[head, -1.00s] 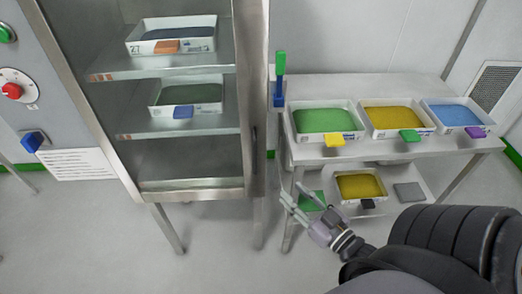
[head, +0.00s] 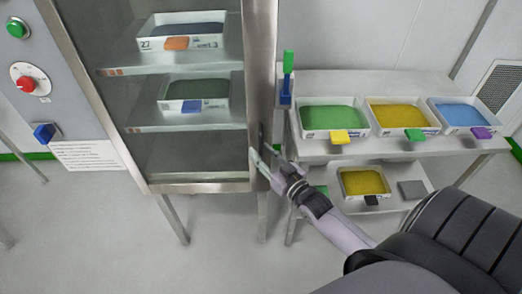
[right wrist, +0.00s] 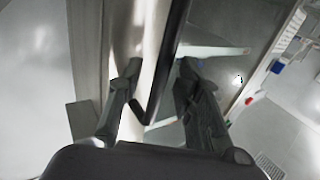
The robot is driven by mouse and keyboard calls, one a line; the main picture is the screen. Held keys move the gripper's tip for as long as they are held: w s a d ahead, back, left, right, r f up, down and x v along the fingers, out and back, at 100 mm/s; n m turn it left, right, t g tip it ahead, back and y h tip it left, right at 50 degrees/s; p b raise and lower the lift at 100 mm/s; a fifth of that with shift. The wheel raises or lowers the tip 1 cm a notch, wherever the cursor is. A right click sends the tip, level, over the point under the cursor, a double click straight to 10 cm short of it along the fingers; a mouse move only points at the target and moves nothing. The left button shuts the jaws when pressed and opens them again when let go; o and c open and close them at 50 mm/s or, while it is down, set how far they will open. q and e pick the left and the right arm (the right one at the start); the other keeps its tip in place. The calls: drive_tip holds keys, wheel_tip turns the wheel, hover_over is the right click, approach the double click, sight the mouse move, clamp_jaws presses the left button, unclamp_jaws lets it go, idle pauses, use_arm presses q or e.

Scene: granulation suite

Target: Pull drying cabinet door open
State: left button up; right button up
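The drying cabinet (head: 263,60) stands left of centre in the head view, with trays visible behind its metal-framed glass door (head: 205,186). The door looks closed. A dark upright handle (head: 263,136) sits at the door's right edge; it also shows as a dark bar in the right wrist view (right wrist: 165,60). My right gripper (head: 262,163) is at the handle's lower end. In the right wrist view its fingers (right wrist: 160,75) are apart, with the bar's end between them and gaps visible. The gripper hides part of the handle in the head view. My left gripper is not in view.
A steel table (head: 310,150) with several trays of coloured material stands close on the right, with a lower shelf holding a yellow tray (head: 364,183). A control panel (head: 25,80) with buttons is left of the door. The floor in front of the cabinet is clear.

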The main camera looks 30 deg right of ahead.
drive_tip(key=shift+w, duration=0.55)
drive_tip(key=shift+c, duration=0.4)
clamp_jaws()
